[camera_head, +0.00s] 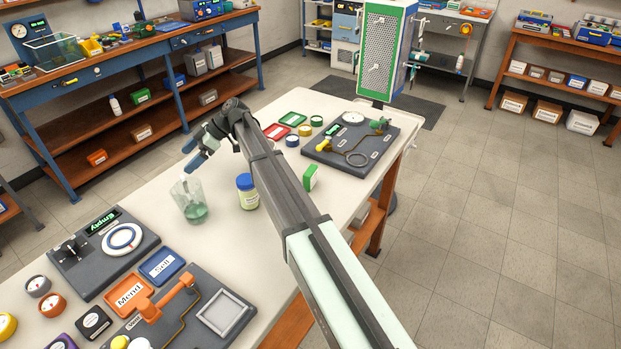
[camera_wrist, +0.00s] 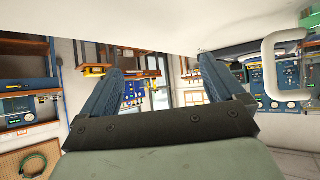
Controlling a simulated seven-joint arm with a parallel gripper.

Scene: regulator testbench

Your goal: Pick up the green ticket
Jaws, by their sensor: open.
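A small upright green piece with a white edge (camera_head: 310,177) stands on the white table just right of my arm; it looks like the green ticket, but no writing on it can be read. My gripper (camera_head: 192,152) is over the table to the left of it, near and above a clear beaker with green liquid (camera_head: 195,211). In the wrist view, my gripper (camera_wrist: 172,85) has its two blue fingers wide apart with nothing between them. No green ticket can be made out in the wrist view.
A jar with a blue lid (camera_head: 247,192) stands between the beaker and the green piece. Green (camera_head: 293,119) and red (camera_head: 277,131) trays and a dark gauge board (camera_head: 350,145) lie farther back. Dark panels with a dial (camera_head: 122,238) and a lever (camera_head: 180,300) fill the front.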

